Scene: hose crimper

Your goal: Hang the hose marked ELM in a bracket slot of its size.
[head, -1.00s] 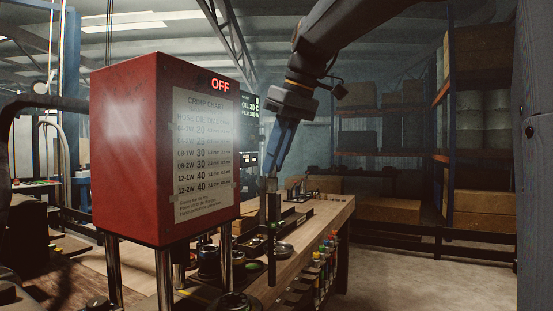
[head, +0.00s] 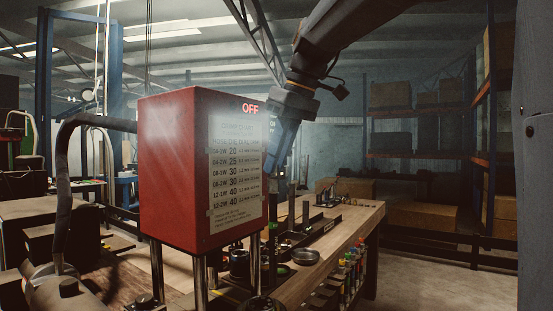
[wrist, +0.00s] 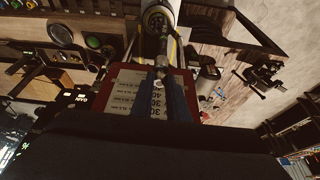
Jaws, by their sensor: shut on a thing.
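My gripper (head: 280,150) reaches down behind the right edge of the red machine box in the head view. Its blue fingers are partly hidden by the box. In the wrist view the two blue fingers (wrist: 164,92) are close together, shut on a slim dark hose (wrist: 161,58). In the head view a dark upright length below the box's right edge (head: 272,248) looks like that hose, but I cannot be sure. No ELM mark can be read on it. I cannot make out the bracket or its slots in either view.
The red box (head: 175,165) bears a crimp chart (head: 236,165) and a lit OFF sign, and stands on metal posts close to my gripper. The wooden bench (head: 345,222) behind it carries a round dish (head: 306,256) and upright dark posts.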

